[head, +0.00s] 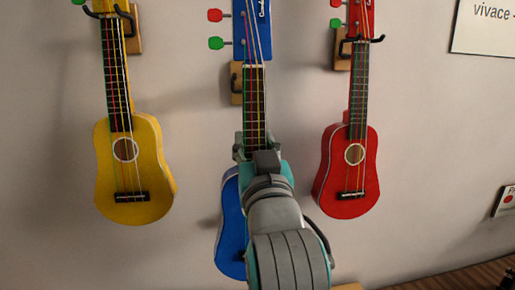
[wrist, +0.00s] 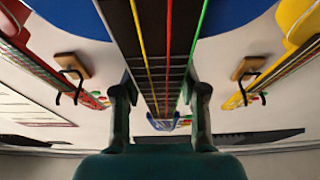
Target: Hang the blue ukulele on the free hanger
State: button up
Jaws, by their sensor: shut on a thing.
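The blue ukulele (head: 231,232) hangs upright in my gripper (head: 254,148), in front of the wall between two other ukuleles. My gripper is shut on its neck, low down near the body; the wrist view shows one finger on each side of the strings (wrist: 160,98). The free hanger (head: 236,84), a wooden block with a dark hook, is on the wall behind the neck, below the blue headstock (head: 252,35). The neck hides part of the hook, so I cannot tell whether they touch. My arm hides much of the body.
A yellow ukulele (head: 150,178) hangs at the left and a red ukulele (head: 338,182) at the right, each on its own hook. A sign (head: 485,28) is at the upper right, a small card (head: 505,202) lower right. Bare wall lies between the instruments.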

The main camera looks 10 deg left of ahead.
jog(key=w+a+f, duration=0.2)
jog(key=w, duration=0.6)
jog(key=shift+w+a, duration=0.3)
jog(key=shift+w, duration=0.1)
dwell(0.5)
jog(key=shift+w+a, duration=0.1)
jog(key=shift+w, duration=0.1)
jog(key=shift+f, duration=0.25)
dwell(1.2)
jog(key=o, duration=1.2)
jog(key=shift+o, duration=0.2)
jog(key=shift+f, duration=0.1)
